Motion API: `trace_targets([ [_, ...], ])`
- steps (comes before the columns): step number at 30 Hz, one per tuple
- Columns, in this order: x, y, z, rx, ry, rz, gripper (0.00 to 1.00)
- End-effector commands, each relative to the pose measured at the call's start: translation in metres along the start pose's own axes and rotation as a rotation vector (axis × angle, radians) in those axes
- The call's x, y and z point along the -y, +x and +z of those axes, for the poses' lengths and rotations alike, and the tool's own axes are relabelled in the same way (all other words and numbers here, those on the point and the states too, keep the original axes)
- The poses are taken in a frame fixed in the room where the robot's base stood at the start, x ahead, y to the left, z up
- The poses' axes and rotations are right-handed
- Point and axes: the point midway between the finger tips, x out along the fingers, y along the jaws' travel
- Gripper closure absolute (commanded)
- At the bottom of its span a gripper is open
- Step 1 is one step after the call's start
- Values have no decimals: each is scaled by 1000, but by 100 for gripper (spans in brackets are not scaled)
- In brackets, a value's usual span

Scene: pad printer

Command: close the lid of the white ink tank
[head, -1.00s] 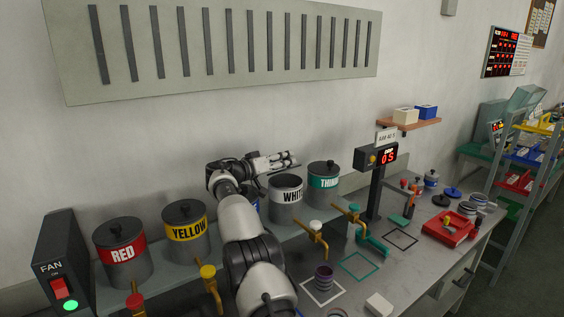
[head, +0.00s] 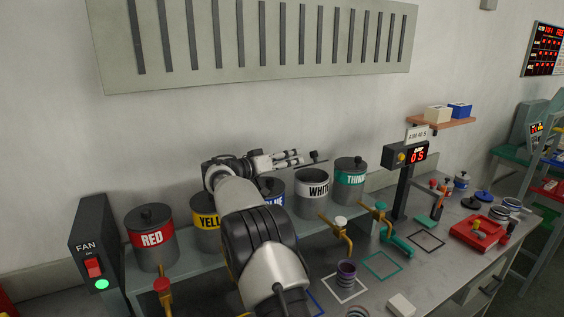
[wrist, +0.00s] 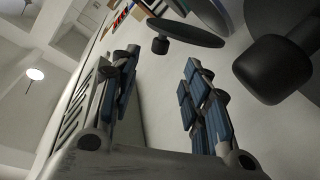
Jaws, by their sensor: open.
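The white ink tank (head: 312,193) is a grey can with a white band lettered WHITE, between the blue tank (head: 273,190) and the thinner tank (head: 350,178). A nearer dark knob (wrist: 270,68) is at the right.
The red tank (head: 151,240) and yellow tank (head: 207,222) stand left on the shelf, the yellow partly behind my arm. A post with a display (head: 407,155) stands right of the thinner tank. Brass taps (head: 337,232) stick out in front.

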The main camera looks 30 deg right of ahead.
Motion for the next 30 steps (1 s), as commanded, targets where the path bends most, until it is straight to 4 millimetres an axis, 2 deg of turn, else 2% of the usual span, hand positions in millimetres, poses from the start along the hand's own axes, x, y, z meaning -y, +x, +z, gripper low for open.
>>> trace_targets([
  [3,0,-17,0,1,1,0,57],
  [7,0,-26,0,1,0,0,57],
  [16,0,-28,0,1,1,1,57],
  [20,-4,-30,-1,11,-3,-5,65],
  [23,-16,-37,-3,51,-30,-35,72],
  [25,-32,-46,-2,102,-66,-74,77],
  [30,-83,-86,14,258,-182,-231,88],
])
